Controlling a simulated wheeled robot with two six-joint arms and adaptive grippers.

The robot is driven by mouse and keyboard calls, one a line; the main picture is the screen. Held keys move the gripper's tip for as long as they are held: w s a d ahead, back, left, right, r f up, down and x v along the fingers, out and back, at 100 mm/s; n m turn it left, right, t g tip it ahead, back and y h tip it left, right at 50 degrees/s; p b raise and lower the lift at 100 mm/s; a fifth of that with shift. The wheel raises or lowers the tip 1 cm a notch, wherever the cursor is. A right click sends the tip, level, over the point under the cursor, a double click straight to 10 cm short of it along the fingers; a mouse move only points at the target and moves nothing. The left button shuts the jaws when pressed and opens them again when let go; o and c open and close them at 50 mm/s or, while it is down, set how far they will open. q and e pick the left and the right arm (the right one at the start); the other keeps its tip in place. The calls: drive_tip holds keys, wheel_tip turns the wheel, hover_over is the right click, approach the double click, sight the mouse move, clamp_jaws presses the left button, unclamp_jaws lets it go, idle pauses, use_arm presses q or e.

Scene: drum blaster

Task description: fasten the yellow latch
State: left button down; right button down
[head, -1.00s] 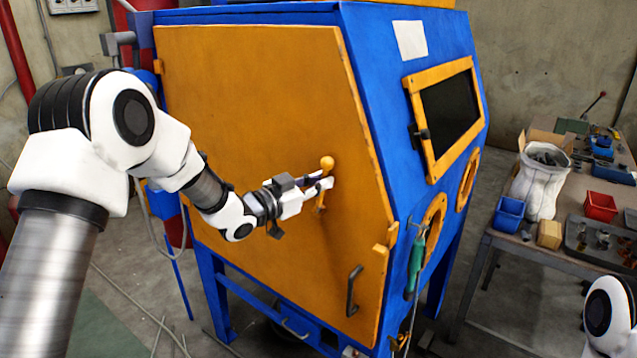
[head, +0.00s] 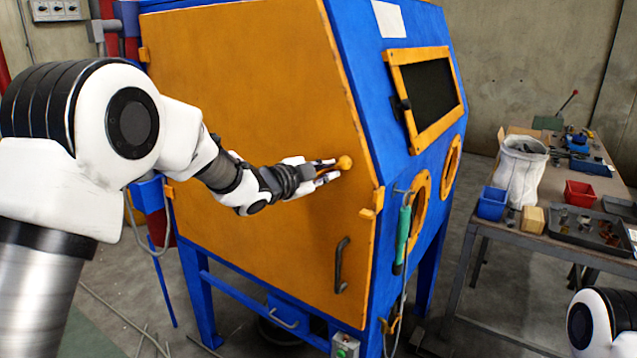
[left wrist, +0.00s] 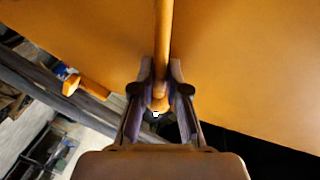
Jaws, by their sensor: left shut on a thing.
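The yellow latch (head: 344,163) is on the large orange-yellow door, near its right edge. Its round knob points to the right in the head view, so the lever lies close to level. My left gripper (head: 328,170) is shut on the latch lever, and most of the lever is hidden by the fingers. In the left wrist view, the latch bar (left wrist: 163,45) runs down between the two fingers (left wrist: 161,85). A yellow catch (head: 371,200) sits at the door edge, below and right of the knob. It also shows in the left wrist view (left wrist: 86,88), apart from the latch. My right gripper is out of view.
The blue cabinet (head: 352,60) carries the door (head: 240,90), which lies against its frame. A dark door handle (head: 341,265) is below the latch. A green tool (head: 403,240) hangs on the cabinet's right side. A workbench (head: 560,250) with bins stands at right.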

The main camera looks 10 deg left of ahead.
sight(341, 192)
use_arm(q)
drive_tip(key=f+m+b, duration=0.1)
drive_tip(key=b, duration=0.2)
drive_tip(key=d+f+m+y+b, duration=0.1)
drive_tip(key=f+m+b, duration=0.1)
drive_tip(key=b, duration=0.1)
drive_tip(key=f+m+b, duration=0.1)
drive_tip(key=f+b, duration=0.1)
drive_tip(key=b, duration=0.1)
drive_tip(key=shift+s+d+m, duration=0.2)
drive_tip(key=shift+d+m, duration=0.1)
drive_tip(key=shift+m, duration=0.1)
drive_tip(key=shift+f+m+y+b, duration=0.15)
drive_tip(key=shift+m+y+b, duration=0.25)
drive_tip(key=shift+b, duration=0.65)
drive_tip(key=c, duration=1.2)
unclamp_jaws()
drive_tip(key=v, duration=1.2)
drive_tip(key=shift+f, duration=0.2)
